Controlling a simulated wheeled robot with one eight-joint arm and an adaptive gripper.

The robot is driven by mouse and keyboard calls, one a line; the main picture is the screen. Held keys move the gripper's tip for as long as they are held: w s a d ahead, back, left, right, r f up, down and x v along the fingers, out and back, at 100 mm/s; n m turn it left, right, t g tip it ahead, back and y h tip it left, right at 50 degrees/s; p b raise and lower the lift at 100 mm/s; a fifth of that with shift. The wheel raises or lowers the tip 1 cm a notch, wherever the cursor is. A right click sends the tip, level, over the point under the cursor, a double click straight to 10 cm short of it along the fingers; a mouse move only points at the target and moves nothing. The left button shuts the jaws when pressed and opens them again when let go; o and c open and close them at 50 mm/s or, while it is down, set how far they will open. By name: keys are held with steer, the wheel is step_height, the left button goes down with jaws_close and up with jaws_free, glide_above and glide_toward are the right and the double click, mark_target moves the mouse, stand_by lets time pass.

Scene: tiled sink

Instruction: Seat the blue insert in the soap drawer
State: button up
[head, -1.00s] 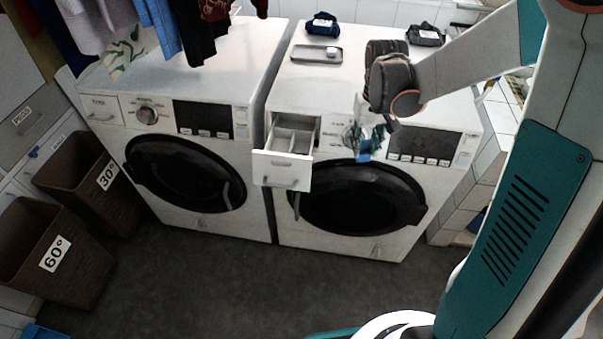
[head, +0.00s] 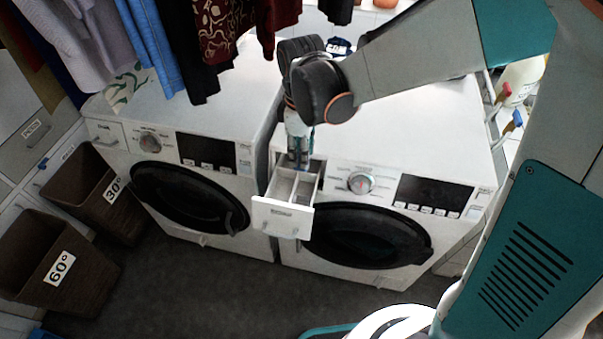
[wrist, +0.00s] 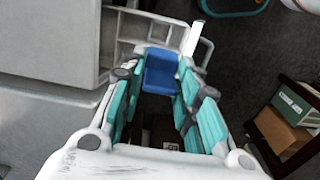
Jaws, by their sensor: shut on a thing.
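The soap drawer (head: 283,220) is pulled out of the right-hand washing machine, with its open compartments facing up. It also shows in the wrist view (wrist: 118,52), beyond the fingertips. My gripper (head: 299,158) points down over the rear part of the drawer. In the wrist view my gripper (wrist: 162,82) is shut on the blue insert (wrist: 160,72), which sits between the teal-padded fingers. The insert's lower part, and whether it touches the drawer, cannot be made out. In the head view the insert is mostly hidden by the fingers.
The knob (head: 361,183) and dark display (head: 433,193) are right of the drawer. The left washing machine (head: 190,190) stands close on the left. Clothes (head: 225,30) hang above at the back.

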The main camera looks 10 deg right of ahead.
mark_target(302, 170)
step_height(302, 170, down, 19)
steer(key=b, duration=1.3)
steer(key=shift+f, duration=0.2)
steer(key=shift+f, duration=0.2)
steer(key=o, duration=1.1)
steer(key=shift+c, duration=0.2)
steer(key=shift+r, duration=0.1)
step_height(302, 170, up, 12)
steer(key=p, duration=0.4)
steer(key=shift+r, duration=0.1)
